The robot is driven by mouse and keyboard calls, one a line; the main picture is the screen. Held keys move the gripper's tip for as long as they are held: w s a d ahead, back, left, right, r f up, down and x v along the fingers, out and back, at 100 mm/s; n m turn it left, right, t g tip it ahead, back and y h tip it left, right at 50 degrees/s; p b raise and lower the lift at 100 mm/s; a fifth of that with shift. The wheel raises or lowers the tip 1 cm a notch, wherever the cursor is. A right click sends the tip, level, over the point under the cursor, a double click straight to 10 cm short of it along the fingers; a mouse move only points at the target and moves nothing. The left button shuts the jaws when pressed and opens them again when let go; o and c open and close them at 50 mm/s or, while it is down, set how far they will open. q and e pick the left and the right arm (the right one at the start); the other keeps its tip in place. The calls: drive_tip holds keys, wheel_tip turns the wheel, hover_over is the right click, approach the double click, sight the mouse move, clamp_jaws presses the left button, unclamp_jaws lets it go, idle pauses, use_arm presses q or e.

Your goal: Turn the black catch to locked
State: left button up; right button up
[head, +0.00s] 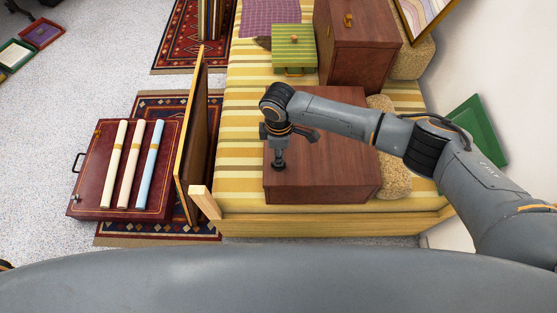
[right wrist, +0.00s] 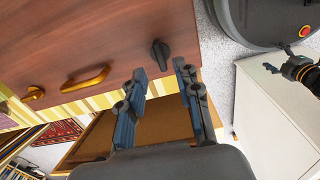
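The black catch (right wrist: 160,53) sits on the face of a reddish-brown wooden box, near its edge, in the right wrist view. Its grip is a short bar, standing close to upright in that picture. The box (head: 325,165) lies on a striped bed in the head view, where the catch cannot be told apart from my gripper. My right gripper (right wrist: 160,75) is open and empty, its fingertips just short of the catch, one on either side of its line. It also shows over the box's left part in the head view (head: 279,164).
A gold handle (right wrist: 85,79) and gold knob (right wrist: 33,93) sit along the same box edge. A tall wooden panel (head: 190,140) stands left of the striped bed (head: 240,160). A green-striped box (head: 294,48) and another brown box (head: 350,50) lie farther back.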

wheel_tip(320, 180, down, 5)
drive_tip(key=shift+f, duration=0.15)
clamp_jaws()
